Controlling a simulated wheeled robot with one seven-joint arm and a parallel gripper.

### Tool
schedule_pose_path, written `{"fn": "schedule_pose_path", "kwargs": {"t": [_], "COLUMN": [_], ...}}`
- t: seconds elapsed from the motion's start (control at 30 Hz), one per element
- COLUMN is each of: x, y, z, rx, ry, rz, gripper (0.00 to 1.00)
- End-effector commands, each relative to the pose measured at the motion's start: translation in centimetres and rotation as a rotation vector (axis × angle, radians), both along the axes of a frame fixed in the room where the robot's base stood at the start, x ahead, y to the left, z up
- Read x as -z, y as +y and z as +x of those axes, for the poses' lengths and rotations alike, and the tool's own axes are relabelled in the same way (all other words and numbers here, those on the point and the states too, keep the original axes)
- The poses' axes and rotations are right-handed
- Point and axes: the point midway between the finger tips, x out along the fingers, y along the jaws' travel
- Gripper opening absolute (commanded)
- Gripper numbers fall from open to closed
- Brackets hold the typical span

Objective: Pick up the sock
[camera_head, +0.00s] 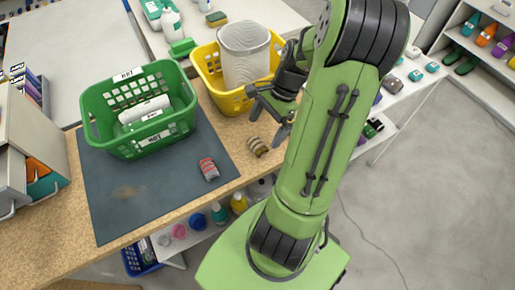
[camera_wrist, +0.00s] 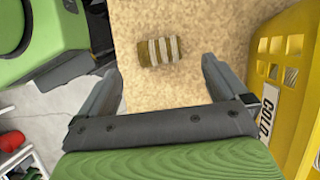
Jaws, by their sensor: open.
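A small rolled sock (camera_head: 257,147) with brown and cream stripes lies on the tan worktop near its front edge, right of the dark mat. It also shows in the wrist view (camera_wrist: 160,51), near the top centre, lying across the gap just beyond the fingertips. My gripper (camera_head: 269,113) is open and empty, above the worktop beside the yellow basket. In the wrist view its two fingers (camera_wrist: 160,78) are spread wide, with bare worktop between them. The sock is not touched by either finger.
A yellow basket (camera_head: 207,83) labelled COLD stands close to my gripper, holding a pale ribbed cylinder (camera_head: 245,58). A green basket (camera_head: 111,98) labelled HOT stands on the dark mat (camera_head: 95,189). A red-and-grey rolled item (camera_head: 208,168) lies on the mat.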

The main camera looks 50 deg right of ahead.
Motion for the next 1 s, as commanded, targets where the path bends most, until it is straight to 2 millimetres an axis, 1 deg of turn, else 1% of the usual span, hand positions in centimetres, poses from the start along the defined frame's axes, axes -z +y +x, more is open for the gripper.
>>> {"fn": "schedule_pose_path", "kwargs": {"t": [0.07,0.2,0.3,0.53,0.57,0.9,0.93,1.0], "x": [1.0,3.8,4.9,4.9,4.9,4.9,4.9,4.9], "y": [0.4,1.4,2.0,2.1,2.1,2.1,2.1,2.1], "z": [0.1,0.3,0.4,0.5,0.5,0.5,0.5,0.5], "rx": [-0.002,-0.001,-0.001,-0.001,-0.001,-0.001,-0.001,-0.001], "ry": [0.0,0.0,0.002,0.0,0.0,0.0,0.0,0.0], "rz": [0.001,0.002,0.001,-0.002,-0.002,-0.002,-0.001,-0.001], "gripper": [1.0,1.0,1.0,1.0,0.98,0.46,0.45,0.45]}}
